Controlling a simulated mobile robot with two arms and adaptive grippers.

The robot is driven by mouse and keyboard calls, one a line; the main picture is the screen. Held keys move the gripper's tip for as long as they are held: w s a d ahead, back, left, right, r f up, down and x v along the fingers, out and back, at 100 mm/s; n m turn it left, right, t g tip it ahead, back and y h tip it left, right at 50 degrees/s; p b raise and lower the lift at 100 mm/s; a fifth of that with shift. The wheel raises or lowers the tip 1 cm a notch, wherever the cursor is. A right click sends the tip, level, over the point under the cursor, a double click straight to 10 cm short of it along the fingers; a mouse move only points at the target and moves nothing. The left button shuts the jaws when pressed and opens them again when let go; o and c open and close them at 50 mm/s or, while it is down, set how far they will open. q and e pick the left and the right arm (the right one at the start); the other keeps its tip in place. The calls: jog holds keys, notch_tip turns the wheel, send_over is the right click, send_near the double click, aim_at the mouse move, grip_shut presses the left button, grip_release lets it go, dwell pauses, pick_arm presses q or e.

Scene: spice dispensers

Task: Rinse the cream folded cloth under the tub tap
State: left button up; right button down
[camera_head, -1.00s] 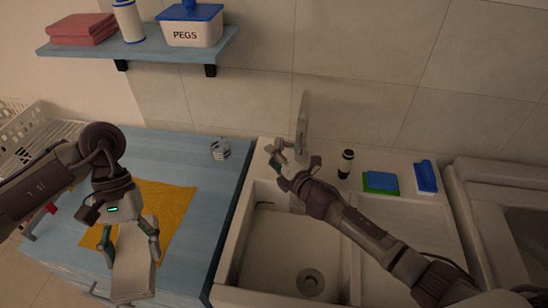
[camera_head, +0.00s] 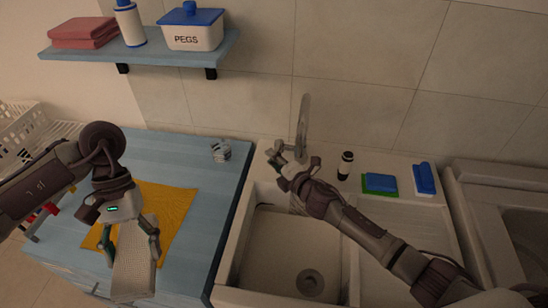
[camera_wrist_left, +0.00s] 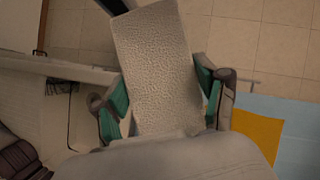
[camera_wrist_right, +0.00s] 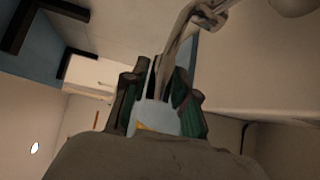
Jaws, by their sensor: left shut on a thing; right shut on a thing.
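The cream folded cloth (camera_head: 135,268) hangs from my left gripper (camera_head: 131,250), over the front of the blue counter and left of the tub. In the left wrist view the textured cloth (camera_wrist_left: 155,60) lies between the green-padded fingers (camera_wrist_left: 162,100). The tub tap (camera_head: 302,122) stands upright at the back of the white tub (camera_head: 235,258). My right gripper (camera_head: 276,152) is shut at the tap's base; the part it grips is mostly hidden. In the right wrist view the metal tap (camera_wrist_right: 178,38) rises beyond its fingers (camera_wrist_right: 160,95). I see no running water.
A yellow cloth (camera_head: 172,212) lies flat on the blue counter (camera_head: 195,150), with a small glass (camera_head: 221,150) behind. The basin is clear.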

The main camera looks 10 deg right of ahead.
pick_arm(q)
notch_tip(320, 180, up, 2)
jog(key=shift+r+p, duration=0.2)
jog(key=shift+p, duration=0.55)
pick_arm(e)
jog(key=shift+r, duration=0.4)
pick_arm(q)
jog(key=shift+f, duration=0.15)
pick_arm(e)
jog(key=shift+f, duration=0.2)
jog(key=c, duration=0.9)
grip_release()
jog(key=v, duration=1.2)
jog(key=shift+w+r, duration=0.1)
jog(key=shift+r, duration=0.15)
